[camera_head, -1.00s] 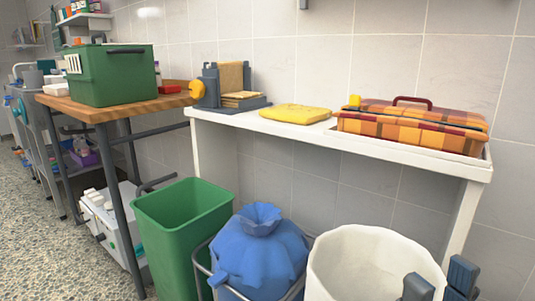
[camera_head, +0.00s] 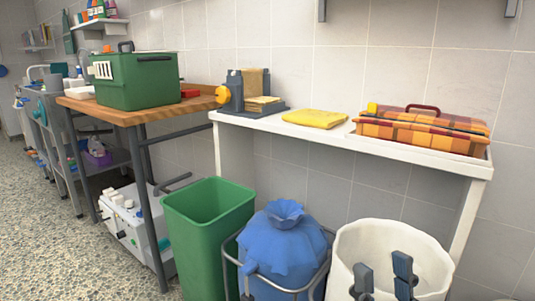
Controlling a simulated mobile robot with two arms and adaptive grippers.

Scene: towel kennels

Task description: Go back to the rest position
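My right gripper (camera_head: 383,280) shows at the bottom right, in front of the white bin. Its two dark fingers stand apart with nothing between them. My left gripper is out of the picture. A folded yellow towel (camera_head: 314,118) lies on the white shelf table (camera_head: 350,138). A grey holder (camera_head: 237,92) with tan and yellow towels stands at the table's left end. An orange plaid case (camera_head: 423,130) with a dark red handle sits at its right end.
A green bin (camera_head: 208,232), a blue tied sack (camera_head: 285,250) in a wire frame and a white bin (camera_head: 405,245) stand in front of the table. A green crate (camera_head: 137,82) sits on a wooden-topped table (camera_head: 130,115) at the left. The speckled floor (camera_head: 50,250) is open at the lower left.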

